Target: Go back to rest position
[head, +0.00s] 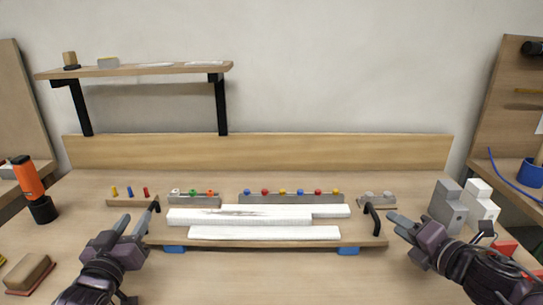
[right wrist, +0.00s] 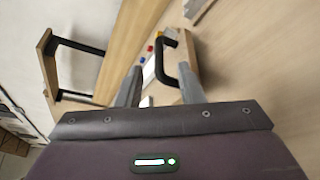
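My left gripper (head: 132,226) is over the table at the lower left, its two fingers apart with nothing between them. My right gripper (head: 396,228) is at the right, just beside the tray's black right handle (head: 372,219). In the right wrist view its fingers (right wrist: 158,88) are spread apart, and the black handle (right wrist: 166,62) shows beyond them; I cannot tell whether they touch it. The wooden tray (head: 270,243) lies at the table's middle on blue feet, with white relief strips (head: 264,233) on it.
Behind the tray stand grey blocks with coloured knobs (head: 290,197). An orange tool (head: 28,180) in a black cup and a brush (head: 28,272) are at left. Grey and white blocks (head: 448,205) stand at right, near my right arm. A shelf (head: 135,71) hangs on the wall.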

